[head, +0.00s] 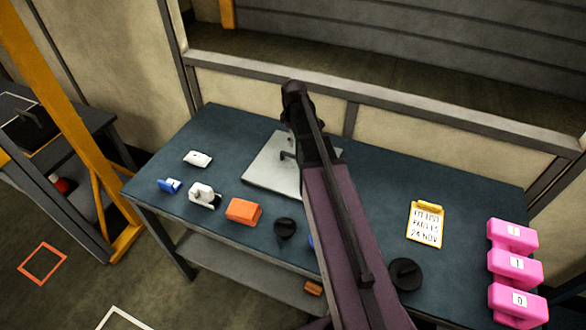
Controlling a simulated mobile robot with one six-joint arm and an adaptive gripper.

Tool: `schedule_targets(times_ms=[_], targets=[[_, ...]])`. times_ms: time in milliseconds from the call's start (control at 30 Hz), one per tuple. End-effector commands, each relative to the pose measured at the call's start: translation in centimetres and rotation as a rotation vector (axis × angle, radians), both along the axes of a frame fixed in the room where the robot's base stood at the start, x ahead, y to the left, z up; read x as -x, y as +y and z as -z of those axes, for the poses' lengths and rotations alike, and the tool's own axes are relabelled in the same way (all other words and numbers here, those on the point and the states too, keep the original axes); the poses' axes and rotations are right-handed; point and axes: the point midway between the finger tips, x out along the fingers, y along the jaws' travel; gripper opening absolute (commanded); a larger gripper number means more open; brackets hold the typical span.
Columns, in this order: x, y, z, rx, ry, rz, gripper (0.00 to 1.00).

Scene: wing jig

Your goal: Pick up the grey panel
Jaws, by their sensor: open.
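The grey panel (266,167) lies flat on the dark blue-green table top, near its middle towards the back. A small dark piece (287,155) shows on or just above the panel; I cannot tell whether it is a handle or part of my gripper. My arm reaches in from the bottom, and its dark end with my gripper (300,130) is over the panel's right part, which it hides. The jaws are open, though the fingertips are not clear. I cannot tell the height above the panel or any contact.
On the table (380,175) are a white item (198,158), blue item (169,185), white tool (203,195), orange block (243,211), dark knobs (285,228), yellow-topped note (426,224) and pink blocks (515,267). A framed wall (400,110) runs behind; a yellow post (60,100) stands left.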

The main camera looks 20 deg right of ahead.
Motion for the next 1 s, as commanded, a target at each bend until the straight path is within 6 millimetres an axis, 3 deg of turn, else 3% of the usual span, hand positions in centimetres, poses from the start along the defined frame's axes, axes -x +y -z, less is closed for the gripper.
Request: schedule_targets(times_ms=[400, 1000], targets=[[0.0, 0.0, 3.3, 0.000, 0.000, 0.000, 0.60], [0.0, 0.0, 3.7, 0.000, 0.000, 0.000, 0.60]])
